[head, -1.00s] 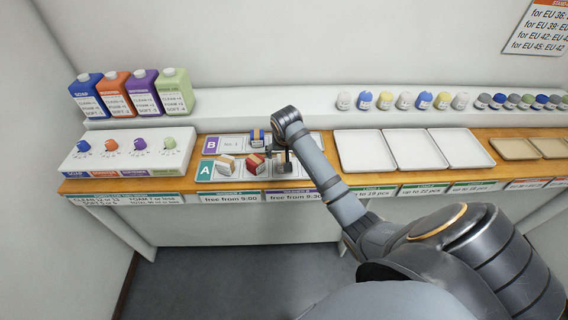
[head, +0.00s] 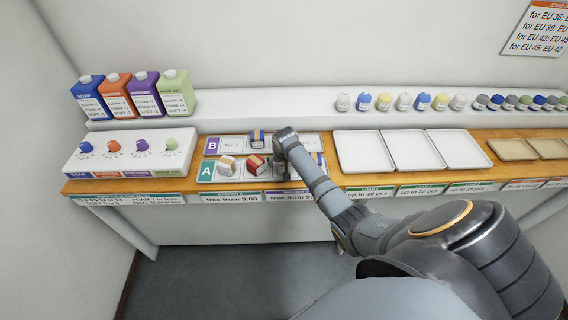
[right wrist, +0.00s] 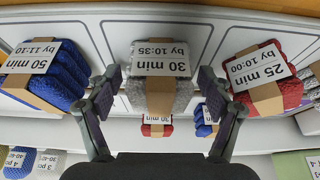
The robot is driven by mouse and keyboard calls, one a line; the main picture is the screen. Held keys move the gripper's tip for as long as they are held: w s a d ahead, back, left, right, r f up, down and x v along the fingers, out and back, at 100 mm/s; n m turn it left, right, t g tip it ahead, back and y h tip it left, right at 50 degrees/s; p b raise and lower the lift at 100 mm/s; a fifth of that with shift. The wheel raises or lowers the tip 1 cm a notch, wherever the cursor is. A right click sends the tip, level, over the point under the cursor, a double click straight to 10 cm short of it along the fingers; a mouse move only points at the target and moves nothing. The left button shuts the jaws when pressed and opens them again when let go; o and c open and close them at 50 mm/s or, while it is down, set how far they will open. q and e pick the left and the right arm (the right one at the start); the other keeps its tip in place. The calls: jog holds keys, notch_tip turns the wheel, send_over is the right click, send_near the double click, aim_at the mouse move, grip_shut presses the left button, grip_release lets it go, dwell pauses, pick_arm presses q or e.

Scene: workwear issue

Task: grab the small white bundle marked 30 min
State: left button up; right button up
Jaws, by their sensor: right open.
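In the right wrist view a whitish-grey knitted bundle (right wrist: 183,95) with a brown band carries a label "30 min by 10:35". My right gripper (right wrist: 160,84) is open, its fingers on either side of this bundle; I cannot tell whether they touch it. In the head view my right gripper (head: 279,170) is low over row A and largely hides the bundle. A red bundle (right wrist: 292,90) "25 min" is on one side and a blue bundle (right wrist: 66,78) "50 min" on the other. A red bundle (right wrist: 157,130) farther off also reads "30 min". My left gripper is out of view.
Row B holds a blue bundle (head: 257,139) behind row A. A pale bundle (head: 228,163) and the red one sit left of my gripper. Empty white trays (head: 364,151) stand to the right. A panel with colored knobs (head: 130,150) is at left.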

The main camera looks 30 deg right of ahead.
jog(key=shift+c, duration=1.3)
jog(key=c, duration=1)
jog(key=shift+r, duration=0.1)
notch_tip(320, 180, up, 3)
jog(key=shift+f+b, duration=0.2)
jog(key=shift+b, duration=0.7)
jog(key=s+a+r+b, duration=0.2)
jog(key=s+a+r, duration=0.1)
jog(key=s+r, duration=0.7)
jog(key=s, duration=0.3)
jog(key=shift+s+a+r, duration=0.15)
jog(key=shift+s+a, duration=0.15)
jog(key=shift+a, duration=0.1)
